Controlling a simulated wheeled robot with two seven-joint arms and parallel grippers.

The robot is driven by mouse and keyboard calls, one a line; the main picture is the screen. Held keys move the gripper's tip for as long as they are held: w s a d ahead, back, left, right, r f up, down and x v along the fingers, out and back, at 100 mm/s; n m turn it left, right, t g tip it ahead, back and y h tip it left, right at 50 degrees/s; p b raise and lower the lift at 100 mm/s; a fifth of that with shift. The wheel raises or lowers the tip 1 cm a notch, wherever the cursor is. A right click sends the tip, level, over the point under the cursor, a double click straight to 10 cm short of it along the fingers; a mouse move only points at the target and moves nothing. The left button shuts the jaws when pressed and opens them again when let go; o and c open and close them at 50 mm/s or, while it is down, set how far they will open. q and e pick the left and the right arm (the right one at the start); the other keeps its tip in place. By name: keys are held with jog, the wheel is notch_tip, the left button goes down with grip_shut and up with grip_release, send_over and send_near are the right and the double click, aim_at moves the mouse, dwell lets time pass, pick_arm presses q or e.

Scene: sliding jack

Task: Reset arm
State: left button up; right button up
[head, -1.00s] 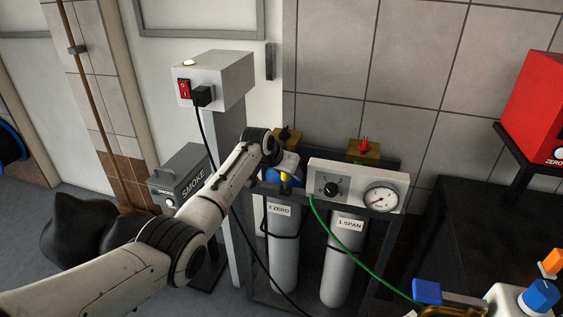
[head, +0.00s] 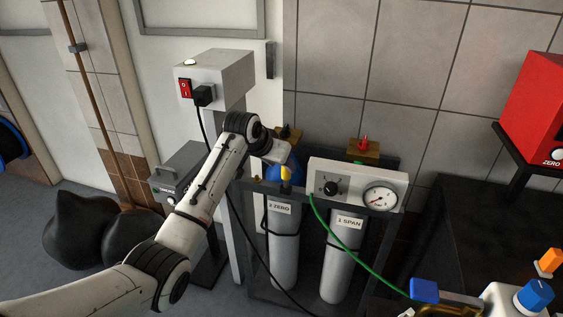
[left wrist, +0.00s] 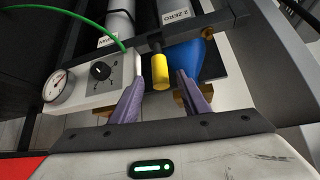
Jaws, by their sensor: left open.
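My left arm comes in from the left in the head view, and its gripper (head: 280,156) is over the top of the bottle marked ZERO (head: 284,240). In the left wrist view the two purple fingers (left wrist: 160,88) are spread apart. A yellow cylindrical tip (left wrist: 159,71) shows between and just beyond them, and it also shows in the head view (head: 286,173). A blue part (left wrist: 186,62) lies close behind the right-hand finger. I cannot tell whether a finger touches either part. My right gripper is not in view.
A white panel with a knob and gauge (head: 357,186) stands right beside the gripper, above the SPAN bottle (head: 343,260). A green hose (head: 350,252) and a black cable hang nearby. A grey post with a red switch box (head: 215,80) stands behind my forearm.

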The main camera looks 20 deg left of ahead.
pick_arm(q)
jog(key=s+d+f+m, duration=0.1)
jog(key=s+d+f, duration=0.2)
jog(key=s+f, duration=0.7)
jog(key=s+d+f, duration=0.2)
jog(key=s+f, duration=0.6)
jog(key=f, duration=0.4)
jog(key=s+d+f+h, duration=0.1)
jog(key=s+d+f, duration=0.1)
jog(key=s, duration=1)
jog(key=s+d+f, duration=0.2)
jog(key=s+d, duration=0.3)
jog(key=s, duration=0.6)
jog(key=shift+s+t+h, duration=0.3)
jog(key=shift+s+h, duration=0.05)
jog(key=shift+h, duration=0.05)
jog(key=shift+f, duration=0.1)
jog(key=shift+c, duration=0.5)
